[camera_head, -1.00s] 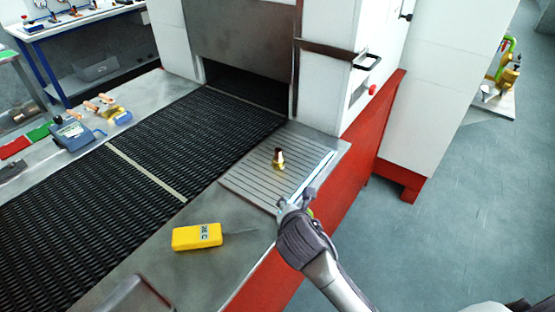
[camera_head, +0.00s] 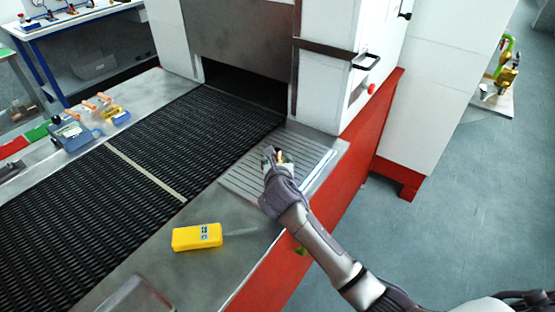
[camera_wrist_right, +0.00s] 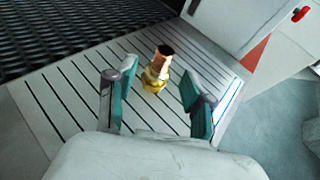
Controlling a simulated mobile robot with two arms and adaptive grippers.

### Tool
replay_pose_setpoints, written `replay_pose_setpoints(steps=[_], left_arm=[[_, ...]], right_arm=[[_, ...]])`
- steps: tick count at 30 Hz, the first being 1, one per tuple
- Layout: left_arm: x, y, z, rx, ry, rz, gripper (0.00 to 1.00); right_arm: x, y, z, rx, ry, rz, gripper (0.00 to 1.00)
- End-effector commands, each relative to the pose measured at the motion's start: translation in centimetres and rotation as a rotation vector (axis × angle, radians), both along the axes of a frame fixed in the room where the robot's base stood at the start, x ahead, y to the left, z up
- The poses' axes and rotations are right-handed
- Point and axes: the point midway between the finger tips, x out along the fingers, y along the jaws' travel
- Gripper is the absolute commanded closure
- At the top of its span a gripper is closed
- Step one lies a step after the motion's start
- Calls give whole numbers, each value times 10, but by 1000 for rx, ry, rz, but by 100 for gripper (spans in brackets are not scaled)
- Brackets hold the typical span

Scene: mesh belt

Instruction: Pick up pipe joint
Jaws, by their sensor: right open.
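The pipe joint (camera_wrist_right: 156,72) is a small brass fitting with a copper-coloured top. It stands on the slotted metal plate (camera_wrist_right: 60,92) beside the mesh belt. In the head view the pipe joint (camera_head: 280,155) is mostly hidden behind my right gripper (camera_head: 273,156). In the right wrist view my right gripper (camera_wrist_right: 155,100) is open, with one finger to the left and one to the right of the pipe joint. The joint shows between and slightly beyond the fingers, with gaps on both sides. My left gripper is not in view.
A yellow device (camera_head: 197,237) lies on the metal surface in front of the plate. The black mesh belt (camera_head: 90,200) runs left of the plate into the white machine (camera_head: 330,85). A blue-grey device (camera_head: 72,135) and small fittings lie across the belt.

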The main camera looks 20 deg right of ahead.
Motion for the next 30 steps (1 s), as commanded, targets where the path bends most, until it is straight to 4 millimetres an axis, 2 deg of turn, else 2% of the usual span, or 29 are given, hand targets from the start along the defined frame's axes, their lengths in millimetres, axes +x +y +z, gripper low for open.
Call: replay_pose_setpoints(steps=[7, 12, 20, 23, 30], left_arm=[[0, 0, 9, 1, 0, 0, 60], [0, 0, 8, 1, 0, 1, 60], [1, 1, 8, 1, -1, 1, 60], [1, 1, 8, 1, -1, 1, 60], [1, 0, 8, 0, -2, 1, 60]], right_arm=[[27, -8, -10, 1, 2, -1, 48], [43, -13, -19, 0, 1, 0, 48], [46, -14, -20, 1, 1, 0, 48], [46, -14, -20, 1, 1, 0, 61], [45, -14, -20, 1, 2, 0, 100]])
